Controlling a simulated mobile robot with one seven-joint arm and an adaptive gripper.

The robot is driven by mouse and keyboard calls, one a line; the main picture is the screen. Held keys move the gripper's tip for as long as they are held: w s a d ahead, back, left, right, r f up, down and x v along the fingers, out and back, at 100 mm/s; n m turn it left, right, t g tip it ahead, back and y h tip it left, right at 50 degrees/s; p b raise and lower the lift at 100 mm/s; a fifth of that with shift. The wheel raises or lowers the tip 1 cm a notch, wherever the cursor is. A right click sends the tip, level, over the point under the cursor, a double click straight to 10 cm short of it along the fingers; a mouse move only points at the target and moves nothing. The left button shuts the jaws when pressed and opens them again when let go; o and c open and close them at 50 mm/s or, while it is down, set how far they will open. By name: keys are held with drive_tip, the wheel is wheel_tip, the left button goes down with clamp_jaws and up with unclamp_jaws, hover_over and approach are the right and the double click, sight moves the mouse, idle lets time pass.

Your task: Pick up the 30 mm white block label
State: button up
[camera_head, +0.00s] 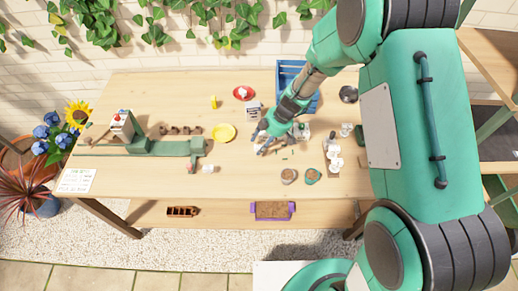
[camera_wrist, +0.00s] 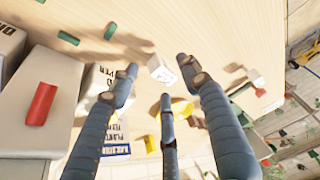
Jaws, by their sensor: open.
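A small white block (camera_wrist: 162,68) with dark marks on one face lies on the wooden table in the wrist view. It sits between and just beyond the spread fingertips of my gripper (camera_wrist: 158,80), with no clear contact. The fingers are open and nothing is held. In the head view my gripper (camera_head: 262,141) is low over the middle of the table (camera_head: 120,95). I cannot make out the white block there. I cannot read its size from the pictures.
Short green pieces (camera_wrist: 68,38) lie near the block. A grey box with a red cylinder (camera_wrist: 41,104) on it stands at left in the wrist view. In the head view a yellow saucer (camera_head: 224,132) is left of my gripper, and a blue crate (camera_head: 284,75) stands behind.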

drive_tip(key=shift+x, duration=1.35)
drive_tip(key=shift+d, duration=0.1)
drive_tip(key=c, duration=1)
